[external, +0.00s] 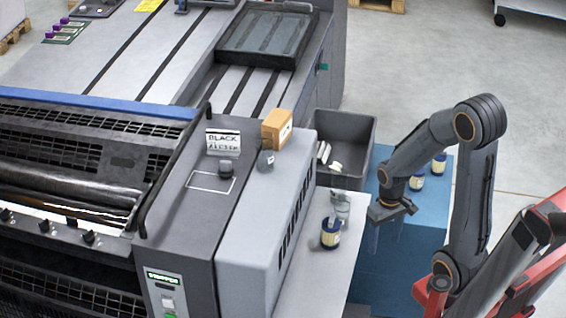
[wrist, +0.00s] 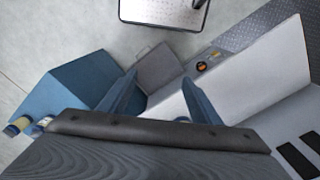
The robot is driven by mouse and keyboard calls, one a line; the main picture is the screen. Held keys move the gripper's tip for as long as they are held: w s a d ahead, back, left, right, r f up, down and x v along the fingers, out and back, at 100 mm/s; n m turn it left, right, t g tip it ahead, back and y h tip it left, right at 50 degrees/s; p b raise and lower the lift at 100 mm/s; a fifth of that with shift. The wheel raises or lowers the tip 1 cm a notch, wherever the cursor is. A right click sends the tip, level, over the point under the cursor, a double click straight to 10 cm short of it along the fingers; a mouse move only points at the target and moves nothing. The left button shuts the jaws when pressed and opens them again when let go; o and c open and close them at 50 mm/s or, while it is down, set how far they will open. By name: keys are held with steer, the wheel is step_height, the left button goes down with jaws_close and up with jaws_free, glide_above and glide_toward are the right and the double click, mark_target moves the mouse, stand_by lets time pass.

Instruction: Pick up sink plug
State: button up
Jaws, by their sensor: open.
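I cannot single out the sink plug with certainty. A small dark stopper-like piece (external: 226,169) stands on the grey press cover, by a white outlined rectangle. A rounded dark grey piece (external: 265,160) lies to its right, in front of an orange-brown box (external: 277,130). Either could be the plug; neither is clear in the wrist view. My gripper (external: 387,235) points down, open and empty, beside the blue cabinet, well to the right of both pieces. In the wrist view its two blue fingers (wrist: 160,82) are spread apart, with nothing seen between them.
A labelled jar (external: 330,233) and a clear container (external: 341,205) stand on the pale shelf. More jars (external: 416,181) stand on the blue cabinet (external: 425,230). A grey bin (external: 349,126) holds white pieces. A black tray (external: 266,38) lies on the press.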

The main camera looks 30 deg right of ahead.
steer(key=w+a+r+n+p, duration=0.1)
steer(key=w+a+r+p, duration=0.2)
steer(key=w+a+r, duration=0.3)
steer(key=w+a+r+n+y+p, duration=0.1)
steer(key=w+a+r+n+p, duration=0.1)
steer(key=w+a+r, duration=0.5)
steer(key=w+a+r+n+p, duration=0.2)
steer(key=w+a+r+p, duration=0.3)
steer(key=w+a, duration=0.8)
step_height(320, 180, up, 2)
steer(key=shift+w+r+t, duration=0.1)
steer(key=shift+r+t, duration=0.1)
steer(key=shift+t, duration=0.2)
steer(key=w+a+r+n+t+y, duration=0.1)
steer(key=w+a+r, duration=0.2)
steer(key=a, duration=0.2)
steer(key=w+a+r+n+t+y, duration=0.1)
steer(key=w+a+r, duration=0.15)
steer(key=a, duration=0.25)
steer(key=n, duration=0.3)
glide_above(227, 162)
steer(key=s+d, duration=0.2)
step_height(227, 162, down, 3)
steer(key=shift+w+p+x, duration=0.15)
steer(key=shift+p+x, duration=0.65)
steer(key=shift+x, duration=1.1)
steer(key=shift+w+p+x, duration=0.2)
steer(key=shift+p+x, duration=0.6)
steer(key=shift+x, duration=1.1)
